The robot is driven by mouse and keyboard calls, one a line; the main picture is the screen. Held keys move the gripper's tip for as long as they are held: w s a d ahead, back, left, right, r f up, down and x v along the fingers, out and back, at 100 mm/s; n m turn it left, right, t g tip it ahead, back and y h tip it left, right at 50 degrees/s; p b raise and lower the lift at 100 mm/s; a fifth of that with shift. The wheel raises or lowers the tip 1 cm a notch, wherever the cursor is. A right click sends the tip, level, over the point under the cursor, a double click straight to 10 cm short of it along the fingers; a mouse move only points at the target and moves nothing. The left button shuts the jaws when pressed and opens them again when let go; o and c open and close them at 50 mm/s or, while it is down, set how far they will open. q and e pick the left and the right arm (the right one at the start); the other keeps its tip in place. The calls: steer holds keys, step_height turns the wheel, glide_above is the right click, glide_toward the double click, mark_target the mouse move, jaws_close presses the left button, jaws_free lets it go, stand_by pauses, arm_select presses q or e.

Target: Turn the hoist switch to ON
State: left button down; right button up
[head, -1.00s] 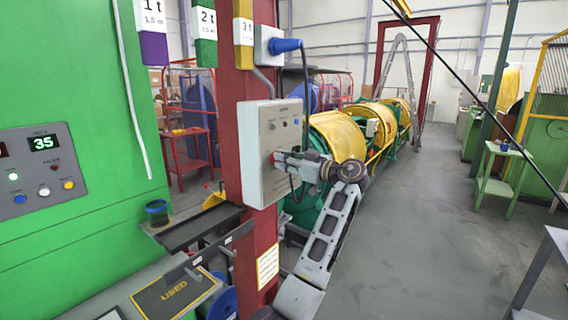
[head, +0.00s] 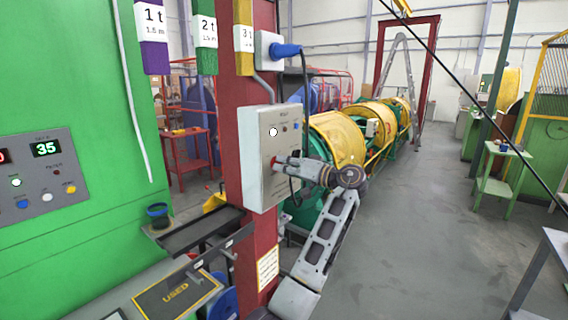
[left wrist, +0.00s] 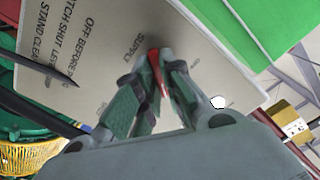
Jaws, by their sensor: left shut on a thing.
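The hoist switch box (head: 262,185) is a pale grey box on the red column. My left gripper (head: 276,161) reaches its front face from the right. My right gripper is not in view.
A blue plug (head: 286,50) sits in a socket above the box, and its black cable hangs down close to my left gripper. A dark tray (head: 200,230) juts out below the box.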

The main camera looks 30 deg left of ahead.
arm_select(q)
steer(key=shift+r+m, duration=0.15)
steer(key=shift+m, duration=0.45)
steer(key=shift+m+p, duration=0.3)
steer(key=shift+p, duration=0.1)
steer(key=c, duration=1.6)
jaws_free()
steer(key=shift+o, duration=0.3)
steer(key=d, duration=1.2)
steer(key=shift+s, duration=0.45)
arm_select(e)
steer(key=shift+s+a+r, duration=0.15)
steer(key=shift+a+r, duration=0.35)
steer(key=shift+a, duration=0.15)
